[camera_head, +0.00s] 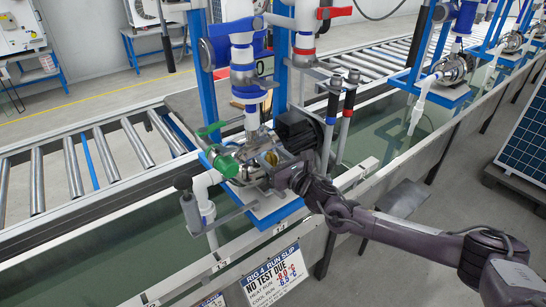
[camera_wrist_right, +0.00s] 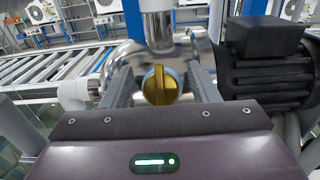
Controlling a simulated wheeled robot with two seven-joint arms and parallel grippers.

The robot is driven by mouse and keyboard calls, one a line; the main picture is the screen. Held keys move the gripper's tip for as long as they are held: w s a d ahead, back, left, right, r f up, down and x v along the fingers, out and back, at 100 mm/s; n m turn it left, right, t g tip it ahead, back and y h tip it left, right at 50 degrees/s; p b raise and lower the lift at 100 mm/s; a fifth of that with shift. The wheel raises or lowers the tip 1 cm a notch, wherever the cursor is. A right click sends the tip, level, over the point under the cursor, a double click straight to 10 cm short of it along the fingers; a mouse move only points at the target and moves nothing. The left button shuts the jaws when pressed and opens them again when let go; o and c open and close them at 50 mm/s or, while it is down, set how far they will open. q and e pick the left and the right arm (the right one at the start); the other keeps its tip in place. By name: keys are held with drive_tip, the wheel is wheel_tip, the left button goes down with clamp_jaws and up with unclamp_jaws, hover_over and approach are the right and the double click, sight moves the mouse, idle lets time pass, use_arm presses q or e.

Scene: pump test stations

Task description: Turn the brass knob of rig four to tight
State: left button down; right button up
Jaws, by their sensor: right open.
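The brass knob (camera_wrist_right: 160,86) sits on the front of a shiny metal pump body (camera_wrist_right: 190,52) in the right wrist view. Its raised grip bar stands about upright in that view. In the head view the knob (camera_head: 271,158) shows small and yellow, just left of my right gripper (camera_head: 276,170). My right gripper is open, with one grey finger on each side of the knob in the wrist view. I cannot tell whether either finger touches it. A slip reading "RIG 4 RUN SLIP" (camera_head: 274,272) hangs on the rail below this pump. My left gripper is not in view.
A green-handled valve (camera_head: 222,162) and white pipe stand left of the pump. A black motor (camera_wrist_right: 264,55) sits close on the right. Blue posts (camera_head: 281,70) rise behind. A trough (camera_head: 90,265) runs below, with a roller conveyor (camera_head: 105,150) beyond and similar rigs at back right.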

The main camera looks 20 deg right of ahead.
drive_tip(key=c, duration=0.9)
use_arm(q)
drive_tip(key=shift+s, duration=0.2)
use_arm(e)
drive_tip(key=shift+c, duration=0.2)
